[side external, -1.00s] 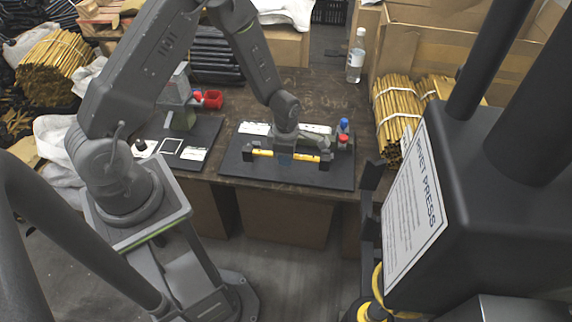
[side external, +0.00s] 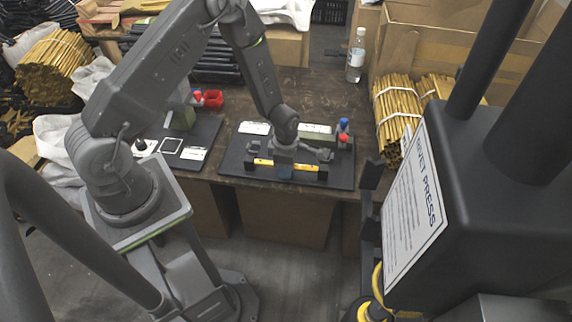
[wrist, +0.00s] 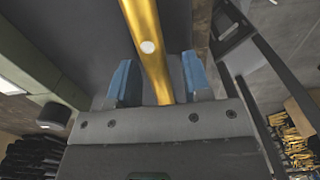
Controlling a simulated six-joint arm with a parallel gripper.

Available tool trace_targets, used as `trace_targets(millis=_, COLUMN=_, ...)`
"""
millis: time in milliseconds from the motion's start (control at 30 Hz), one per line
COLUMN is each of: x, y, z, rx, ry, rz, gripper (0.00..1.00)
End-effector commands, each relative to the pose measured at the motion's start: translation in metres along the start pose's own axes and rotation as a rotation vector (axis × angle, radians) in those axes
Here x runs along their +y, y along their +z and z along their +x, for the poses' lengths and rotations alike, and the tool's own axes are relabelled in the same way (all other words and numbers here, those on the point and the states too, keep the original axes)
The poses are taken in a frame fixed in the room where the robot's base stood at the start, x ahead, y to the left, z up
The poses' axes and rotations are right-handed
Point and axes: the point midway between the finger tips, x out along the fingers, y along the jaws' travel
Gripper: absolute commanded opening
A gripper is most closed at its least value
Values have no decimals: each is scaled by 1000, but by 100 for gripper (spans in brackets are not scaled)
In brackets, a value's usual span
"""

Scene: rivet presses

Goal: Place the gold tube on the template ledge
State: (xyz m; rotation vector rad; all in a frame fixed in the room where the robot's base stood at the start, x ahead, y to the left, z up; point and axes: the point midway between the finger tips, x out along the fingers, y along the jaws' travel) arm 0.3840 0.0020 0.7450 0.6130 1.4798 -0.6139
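The gold tube (side external: 268,163) lies level near the front of the dark board (side external: 232,165), with a black upright piece at each end. My gripper (side external: 285,170) is down at the middle of the tube, and a blue fingertip shows in front of it. In the wrist view the tube (wrist: 148,45) runs between my two blue fingertips (wrist: 160,80), with a gap visible on both sides. A pale round spot shows on the tube. I cannot clearly tell which part is the template ledge, or whether the tube rests on it.
A red and blue button unit (side external: 343,132) stands at the board's right. A greenish block (side external: 316,130) lies behind the tube. A bottle (side external: 356,55) and tube bundles (side external: 398,110) stand right. The rivet press (side external: 480,200) fills the right foreground. A second board (side external: 205,133) lies left.

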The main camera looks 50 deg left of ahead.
Motion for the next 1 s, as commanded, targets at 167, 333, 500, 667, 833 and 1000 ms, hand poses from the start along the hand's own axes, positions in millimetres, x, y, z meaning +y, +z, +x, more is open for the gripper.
trace_targets(millis=167, x=0, y=0, z=0, rx=0, ry=0, rz=0, gripper=45)
trace_targets(millis=333, x=0, y=0, z=-7, rx=0, ry=0, rz=0, gripper=45)
trace_targets(millis=500, x=1, y=1, z=-35, rx=-2, ry=4, rz=0, gripper=45)
trace_targets(millis=667, x=1, y=1, z=-70, rx=-3, ry=5, rz=0, gripper=45)
trace_targets(millis=833, x=0, y=0, z=-101, rx=-1, ry=3, rz=0, gripper=45)
trace_targets(millis=1000, x=0, y=0, z=-118, rx=1, ry=1, rz=0, gripper=45)
